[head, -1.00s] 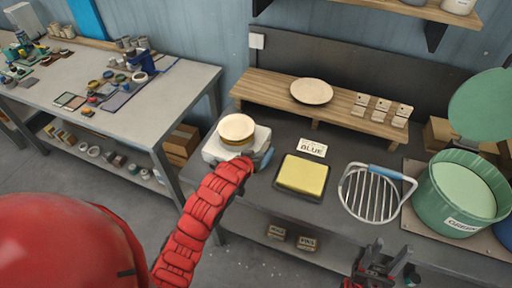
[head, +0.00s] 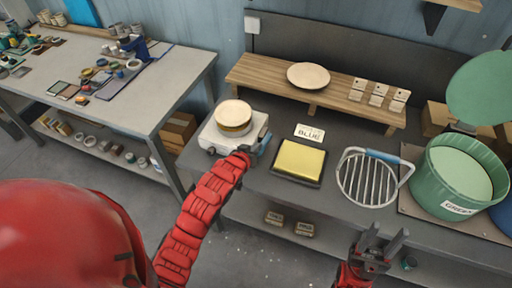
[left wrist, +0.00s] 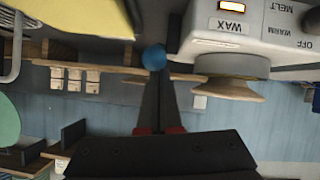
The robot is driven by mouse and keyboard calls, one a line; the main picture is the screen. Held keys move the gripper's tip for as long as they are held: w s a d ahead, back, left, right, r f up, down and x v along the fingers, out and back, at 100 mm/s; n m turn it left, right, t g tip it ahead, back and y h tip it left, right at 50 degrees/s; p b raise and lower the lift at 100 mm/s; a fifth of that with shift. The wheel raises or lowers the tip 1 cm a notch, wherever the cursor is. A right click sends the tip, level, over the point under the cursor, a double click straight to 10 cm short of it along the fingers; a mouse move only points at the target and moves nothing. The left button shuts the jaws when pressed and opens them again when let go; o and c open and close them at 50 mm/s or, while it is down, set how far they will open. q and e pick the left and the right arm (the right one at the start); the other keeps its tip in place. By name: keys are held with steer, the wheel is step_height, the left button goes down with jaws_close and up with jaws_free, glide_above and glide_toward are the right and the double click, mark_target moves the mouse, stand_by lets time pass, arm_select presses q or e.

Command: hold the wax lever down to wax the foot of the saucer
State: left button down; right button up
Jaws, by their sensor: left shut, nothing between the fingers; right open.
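The white wax unit (head: 218,140) stands at the left end of the dark bench. A cream saucer (head: 234,112) sits on its top over a brownish band. The unit's blue lever (head: 263,141) is on its right side. My left gripper (head: 243,151) is shut and empty beside the lever. In the left wrist view, which is upside down, the shut fingers (left wrist: 155,90) point at the lever's blue knob (left wrist: 154,57); I cannot tell whether they touch. The unit's panel (left wrist: 240,30) shows WAX with a lit amber lamp. My right gripper (head: 382,246) is open and empty before the bench.
A yellow pad (head: 300,158) in a dark tray, a wire rack (head: 368,184) and a green tub (head: 450,180) stand to the right. A wooden shelf (head: 335,90) behind holds a plate (head: 308,76) and small tags. Another table (head: 150,95) stands left.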

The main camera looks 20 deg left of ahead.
arm_select(q)
steer(key=shift+s+f+t+h+b, duration=0.1)
steer(key=shift+s+f+t+b, duration=0.2)
steer(key=shift+f+t+b, duration=1.3)
steer(key=shift+s+f+t+h+b, duration=0.25)
steer(key=shift+f+b, duration=0.55)
steer(key=shift+b, duration=1.8)
steer(key=shift+s+f+t+y+b, duration=0.1)
steer(key=shift+s+f+t+b, duration=0.25)
steer(key=shift+f+t+b, duration=1.2)
steer(key=shift+r+g+b, duration=0.1)
steer(key=shift+g+b, duration=0.7)
steer(key=shift+b, duration=0.3)
steer(key=shift+f, duration=0.2)
steer(key=shift+r, duration=0.1)
